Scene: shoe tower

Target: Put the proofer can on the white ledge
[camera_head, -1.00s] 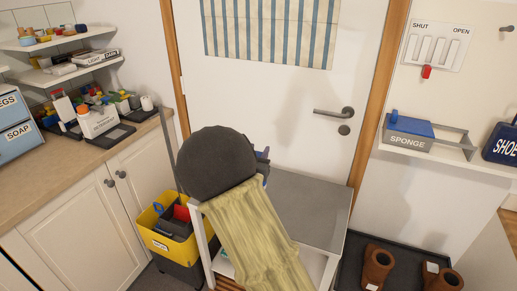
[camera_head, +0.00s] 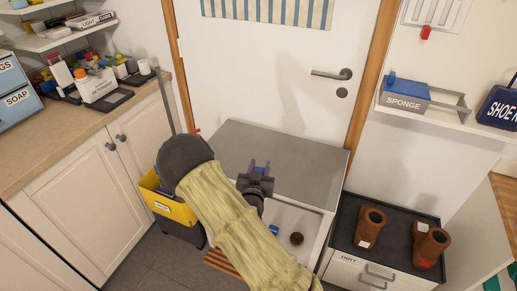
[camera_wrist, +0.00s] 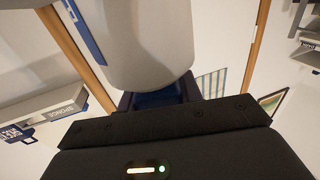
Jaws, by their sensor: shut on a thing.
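My gripper (camera_head: 260,167) is in front of the grey-topped bench, with its blue fingertips over the bench's near edge in the head view. In the wrist view, my gripper (camera_wrist: 160,98) is shut on a pale grey, rounded, can-like thing (camera_wrist: 145,45), which fills the upper middle. The white ledge (camera_head: 460,124) is on the right wall, bearing a grey and blue SPONGE box and a dark blue shoe box. My gripper is left of this ledge and apart from it.
The bench top (camera_head: 290,160) is bare. Brown boots (camera_head: 370,228) stand on a dark tray at lower right. A yellow bucket (camera_head: 165,203) stands left of my arm. The counter (camera_head: 50,135) holds bottles and boxes. A white door (camera_head: 270,75) is behind.

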